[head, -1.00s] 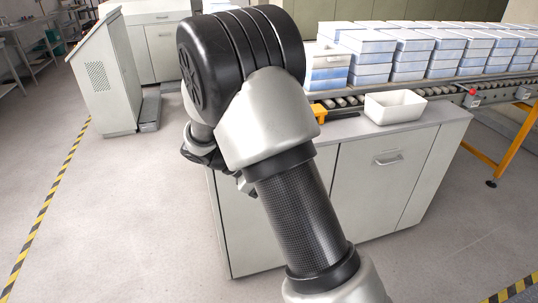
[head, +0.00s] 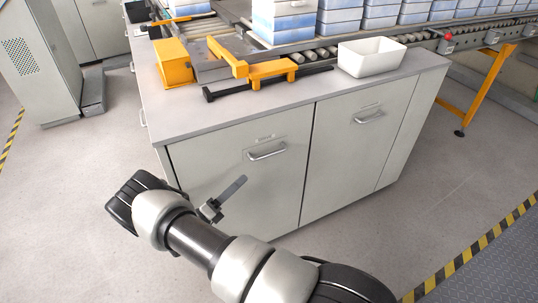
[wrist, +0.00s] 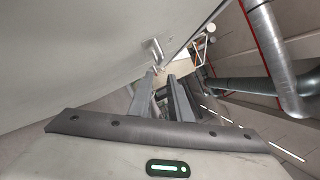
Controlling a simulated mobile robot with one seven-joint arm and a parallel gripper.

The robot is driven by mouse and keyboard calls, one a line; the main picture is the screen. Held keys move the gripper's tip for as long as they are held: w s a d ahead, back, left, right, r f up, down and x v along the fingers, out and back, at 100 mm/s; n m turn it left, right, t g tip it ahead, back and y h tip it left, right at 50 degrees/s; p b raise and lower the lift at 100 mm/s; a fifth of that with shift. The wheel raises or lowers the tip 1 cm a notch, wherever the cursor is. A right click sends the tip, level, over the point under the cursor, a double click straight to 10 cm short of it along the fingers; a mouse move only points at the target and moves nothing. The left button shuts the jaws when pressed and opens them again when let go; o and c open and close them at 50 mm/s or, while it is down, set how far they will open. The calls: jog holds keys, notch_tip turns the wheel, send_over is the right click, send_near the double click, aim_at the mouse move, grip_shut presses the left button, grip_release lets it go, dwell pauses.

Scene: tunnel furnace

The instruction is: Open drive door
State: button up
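A grey cabinet has two front doors, both shut. The left door (head: 236,170) has a bar handle (head: 267,150) near its top, and the right door (head: 352,150) has a similar handle (head: 368,117). No label tells me which is the drive door. My gripper (head: 234,188) is low in front of the left door, below and left of its handle. In the wrist view my two fingers (wrist: 161,76) stand apart with nothing between them. A pale panel fills the upper left there, with a small handle (wrist: 155,48) beyond the fingertips.
On the cabinet top are an orange clamp-like fixture (head: 262,70), an orange block (head: 173,63) and a white bin (head: 371,57). A roller conveyor with stacked boxes (head: 283,20) runs behind. Floor in front and to the right is free. A grey console (head: 40,60) stands left.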

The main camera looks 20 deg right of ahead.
aim_at(270, 155)
jog(key=x, duration=1.5)
jog(key=shift+b, duration=0.4)
grip_shut()
